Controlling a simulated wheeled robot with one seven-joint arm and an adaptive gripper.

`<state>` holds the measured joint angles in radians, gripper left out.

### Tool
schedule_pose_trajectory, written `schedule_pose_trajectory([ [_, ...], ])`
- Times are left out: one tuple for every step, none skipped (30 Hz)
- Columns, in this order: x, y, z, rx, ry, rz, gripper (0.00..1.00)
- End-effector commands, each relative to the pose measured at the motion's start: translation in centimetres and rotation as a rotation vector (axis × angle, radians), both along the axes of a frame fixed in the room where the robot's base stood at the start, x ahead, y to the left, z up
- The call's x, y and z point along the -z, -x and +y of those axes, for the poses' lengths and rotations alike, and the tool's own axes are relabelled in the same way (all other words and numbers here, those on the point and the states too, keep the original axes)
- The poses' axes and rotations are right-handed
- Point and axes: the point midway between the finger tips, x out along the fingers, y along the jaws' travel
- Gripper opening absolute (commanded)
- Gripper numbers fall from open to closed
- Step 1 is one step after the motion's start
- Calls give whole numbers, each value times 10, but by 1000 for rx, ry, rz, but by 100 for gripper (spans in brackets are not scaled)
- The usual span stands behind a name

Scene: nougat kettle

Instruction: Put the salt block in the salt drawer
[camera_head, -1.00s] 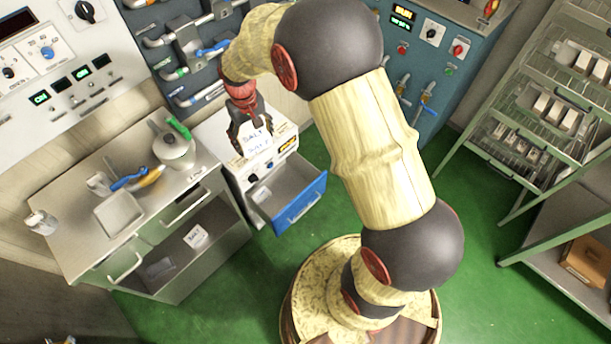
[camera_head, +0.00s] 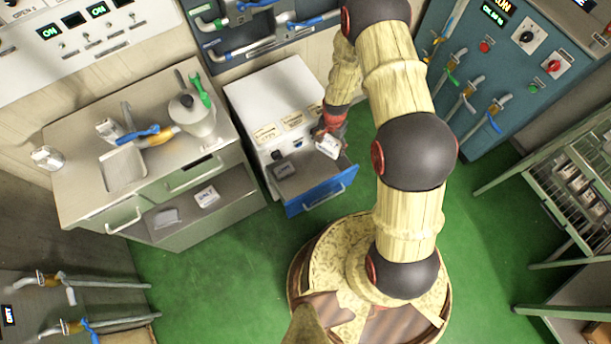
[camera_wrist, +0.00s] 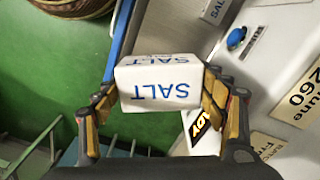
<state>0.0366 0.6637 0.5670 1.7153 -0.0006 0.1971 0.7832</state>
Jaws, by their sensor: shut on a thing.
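My gripper (camera_wrist: 160,95) is shut on a white salt block (camera_wrist: 160,84) with blue "SALT" lettering, one finger at each end. In the head view, the salt block (camera_head: 328,146) is tilted and held just above an open drawer with a blue front (camera_head: 321,191). The drawer is in the white machine (camera_head: 262,98).
A workbench (camera_head: 80,185) stands at the left, with a kettle (camera_head: 192,114), a sink (camera_head: 124,168) and a white labelled block (camera_head: 207,198) on its lower shelf. A blue control cabinet (camera_head: 450,60) and wire racks (camera_head: 570,190) stand at the right. Green floor (camera_head: 190,290) is clear.

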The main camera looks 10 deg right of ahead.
Motion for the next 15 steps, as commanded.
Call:
schedule_pose_trajectory([
  [8, 2, 0, 18, 0, 0, 21],
  [11, 4, -1, 26, 0, -1, 21],
  [15, 5, -1, 36, 0, 0, 21],
  [18, 6, -1, 41, 0, 0, 21],
  [22, 6, -1, 44, 0, -1, 21],
  [28, 6, -1, 47, 0, -1, 21],
  [33, 7, -1, 47, 0, -1, 21],
  [39, 7, -1, 48, 0, 0, 21],
  [48, 7, -1, 47, 0, 0, 21],
  [55, 7, -1, 47, 1, 1, 21],
  [63, 7, -1, 47, 1, 1, 21],
  [72, 7, -1, 46, 1, 1, 21],
  [79, 7, -1, 46, 0, 0, 21],
  [86, 7, -1, 46, 0, 0, 21],
  [96, 7, -1, 46, 1, 1, 21],
])
